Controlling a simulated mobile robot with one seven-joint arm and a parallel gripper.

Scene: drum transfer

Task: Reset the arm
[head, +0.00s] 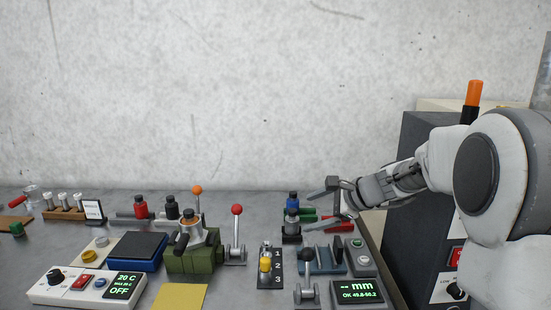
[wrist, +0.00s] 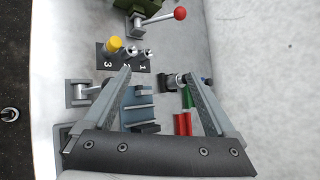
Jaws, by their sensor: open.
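My gripper (head: 318,208) is at the right of the head view, over the right part of the bench, reached by my arm from the right edge. Its two fingers are spread apart with nothing between them. The wrist view shows the open fingers of my gripper (wrist: 158,74) pointing up in the picture, with bench items beyond them. Whether the fingers touch anything below cannot be told.
The grey bench (head: 222,285) carries a numbered selector (head: 265,264), a red-knobbed lever (head: 237,225), a green block device (head: 192,256), a blue scale (head: 137,250) and a display box (head: 358,293). A dark cabinet (head: 398,250) stands right. Space above the bench's left side is clear.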

